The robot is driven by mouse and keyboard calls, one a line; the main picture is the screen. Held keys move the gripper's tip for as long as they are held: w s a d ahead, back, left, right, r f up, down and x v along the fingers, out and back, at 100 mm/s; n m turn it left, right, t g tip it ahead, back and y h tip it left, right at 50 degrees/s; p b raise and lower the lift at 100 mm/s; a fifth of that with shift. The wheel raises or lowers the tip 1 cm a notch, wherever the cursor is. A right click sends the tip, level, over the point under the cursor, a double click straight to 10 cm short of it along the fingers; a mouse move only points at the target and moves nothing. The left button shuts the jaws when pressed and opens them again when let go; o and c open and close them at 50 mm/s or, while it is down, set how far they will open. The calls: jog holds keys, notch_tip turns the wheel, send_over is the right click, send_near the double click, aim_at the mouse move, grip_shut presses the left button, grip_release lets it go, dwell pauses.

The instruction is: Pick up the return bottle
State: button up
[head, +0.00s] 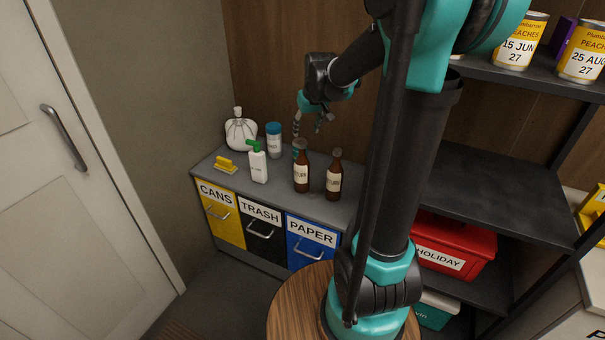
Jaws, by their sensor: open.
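Two brown bottles stand upright on the grey cabinet top (218,178), a left one (301,178) and a right one (333,184). Each has a pale label too small to read, so I cannot tell which is the return bottle. My gripper (308,128) is open and empty. In the picture it is just above the left brown bottle, with its fingers pointing down. It looks apart from both bottles, though its depth is hard to judge. A small teal thing partly shows behind the left bottle.
Shelves with cans (519,42) and a red box (455,249) stand right. A door (70,190) is left.

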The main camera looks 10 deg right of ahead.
aim_at(300, 152)
jog(key=x, duration=1.4)
jog(key=shift+w+a+f, duration=0.1)
jog(key=shift+w+f, duration=0.1)
grip_shut()
